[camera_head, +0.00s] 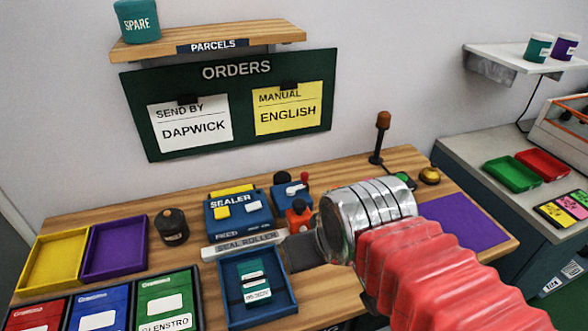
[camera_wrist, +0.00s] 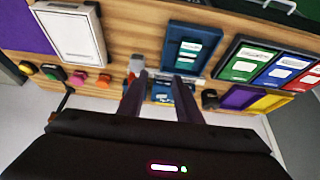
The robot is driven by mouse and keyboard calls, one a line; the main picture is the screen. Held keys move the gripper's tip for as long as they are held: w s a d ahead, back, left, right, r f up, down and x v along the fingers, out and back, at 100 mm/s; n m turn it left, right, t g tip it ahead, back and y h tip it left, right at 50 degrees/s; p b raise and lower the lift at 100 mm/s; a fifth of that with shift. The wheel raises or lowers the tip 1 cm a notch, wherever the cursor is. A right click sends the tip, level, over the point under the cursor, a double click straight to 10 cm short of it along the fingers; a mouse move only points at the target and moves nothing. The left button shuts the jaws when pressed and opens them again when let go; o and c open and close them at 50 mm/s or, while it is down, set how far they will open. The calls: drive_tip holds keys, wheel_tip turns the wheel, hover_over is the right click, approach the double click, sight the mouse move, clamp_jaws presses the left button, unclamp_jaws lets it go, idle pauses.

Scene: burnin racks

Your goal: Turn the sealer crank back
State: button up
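The blue sealer (camera_head: 238,218) stands on the wooden bench in the head view, with yellow and white parts on top. To its right is a small blue unit with a pale crank arm (camera_head: 293,190) and a red knob (camera_head: 304,177). My gripper (camera_head: 291,252) is in front of these, near the right end of the grey seal roller bar (camera_head: 238,243). In the wrist view the two dark fingers of my gripper (camera_wrist: 160,76) are apart with nothing held between them, and part of the blue sealer (camera_wrist: 161,94) shows beyond the gap. The crank is not clear there.
A blue tray (camera_head: 228,316) with teal packets lies in front of the roller. An orange-red part (camera_head: 298,215) stands beside the sealer. A dark round pot (camera_head: 173,226), yellow tray (camera_head: 54,257) and purple tray (camera_head: 115,248) are left. A lamp post (camera_head: 377,145) stands behind my arm.

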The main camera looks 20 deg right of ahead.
drive_tip(key=shift+o, duration=0.5)
drive_tip(key=shift+o, duration=0.6)
drive_tip(key=shift+w, duration=0.1)
drive_tip(key=w+d+r+m+g+h, duration=0.1)
drive_tip(key=w+d+r+m, duration=0.1)
drive_tip(key=w, duration=0.7)
drive_tip(key=w+d+r+m, duration=0.2)
drive_tip(key=w, duration=0.7)
drive_tip(key=m+g+h, duration=0.1)
drive_tip(key=m+h, duration=0.1)
drive_tip(key=m, duration=0.1)
approach(304, 173)
wheel_tip(304, 173, up, 4)
drive_tip(key=s, duration=0.2)
drive_tip(key=shift+w+a+r, duration=0.15)
drive_tip(key=shift+w+a, duration=0.05)
drive_tip(key=shift+a, duration=0.15)
drive_tip(key=x, duration=1.3)
drive_tip(key=shift+w+a+f, duration=0.1)
drive_tip(key=shift+f, duration=0.3)
